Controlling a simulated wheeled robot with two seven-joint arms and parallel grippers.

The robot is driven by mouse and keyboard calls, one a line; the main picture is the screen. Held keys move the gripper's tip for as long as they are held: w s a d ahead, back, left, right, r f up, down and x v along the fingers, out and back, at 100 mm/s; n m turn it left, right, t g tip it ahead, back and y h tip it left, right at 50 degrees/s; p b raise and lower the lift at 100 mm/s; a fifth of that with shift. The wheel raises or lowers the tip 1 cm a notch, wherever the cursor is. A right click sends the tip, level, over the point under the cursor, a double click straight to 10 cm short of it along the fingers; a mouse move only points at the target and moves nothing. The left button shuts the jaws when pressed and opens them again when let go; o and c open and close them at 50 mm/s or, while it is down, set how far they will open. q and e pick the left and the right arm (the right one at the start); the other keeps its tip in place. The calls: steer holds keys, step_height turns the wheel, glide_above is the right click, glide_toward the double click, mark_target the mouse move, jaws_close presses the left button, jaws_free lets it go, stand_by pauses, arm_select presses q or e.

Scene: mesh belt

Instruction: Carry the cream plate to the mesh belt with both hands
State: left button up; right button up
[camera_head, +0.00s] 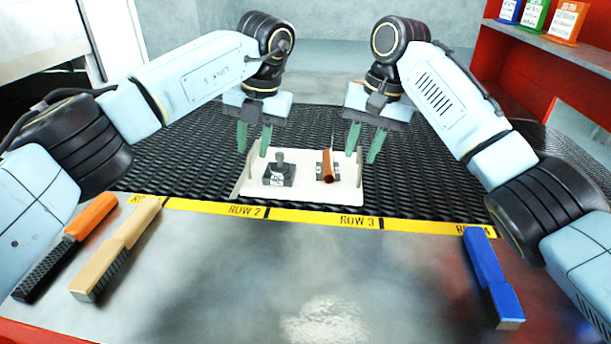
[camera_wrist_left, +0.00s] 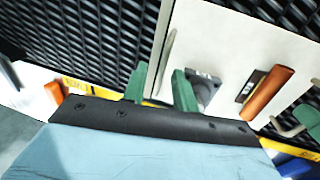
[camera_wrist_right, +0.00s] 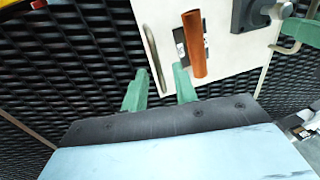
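The cream plate (camera_head: 308,192) lies flat on the black mesh belt (camera_head: 185,150), just behind the yellow row strip. It carries a dark block with a grey knob (camera_head: 279,172) and a copper-coloured tube (camera_head: 328,168) on a labelled base. A thin upright handle stands at each side of the plate, the left one (camera_wrist_left: 168,58) and the right one (camera_wrist_right: 154,58). My left gripper (camera_head: 253,140) is open and empty by the left handle. My right gripper (camera_head: 365,143) is open and empty by the right handle. The fingertips appear clear of both handles.
The table's middle is clear.

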steer(key=shift+r, duration=0.15)
arm_select(q)
step_height(320, 180, up, 12)
steer(key=d, duration=0.2)
steer(key=shift+d, duration=0.2)
arm_select(e)
step_height(320, 180, up, 12)
steer(key=d, duration=0.2)
steer(key=shift+d+f, duration=0.15)
steer(key=shift+f, duration=0.1)
steer(key=shift+r, duration=0.1)
